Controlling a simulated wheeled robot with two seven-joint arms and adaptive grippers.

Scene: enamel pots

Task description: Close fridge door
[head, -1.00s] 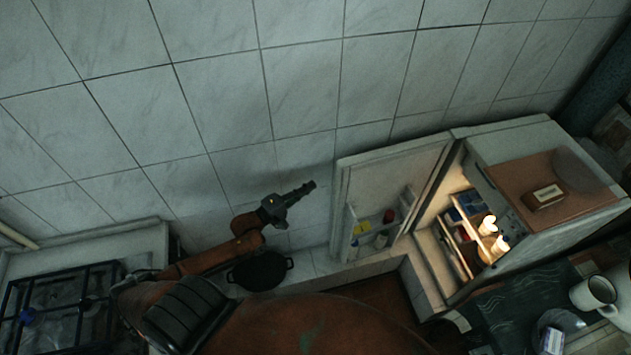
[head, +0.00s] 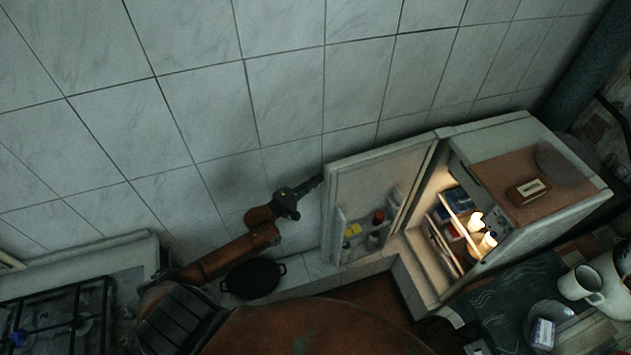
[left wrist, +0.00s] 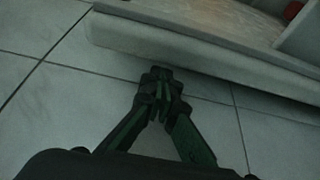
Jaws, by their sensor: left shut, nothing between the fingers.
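The small white fridge (head: 520,170) stands at the right with its lit inside showing. Its door (head: 378,185) is wide open, swung out to the left near the tiled wall, with items on its inner shelf. My left gripper (head: 318,182) is shut and empty, its tip close to the door's free upper edge. In the left wrist view, the shut fingers (left wrist: 160,76) point at the edge of the door (left wrist: 210,55), with the tiled wall behind. I cannot tell whether they touch it. My right gripper is not in view.
A black pan (head: 253,279) sits on the counter below my left arm. A gas stove (head: 60,318) is at the lower left. A box (head: 528,190) lies on the fridge top, and a white mug (head: 582,284) stands at the lower right.

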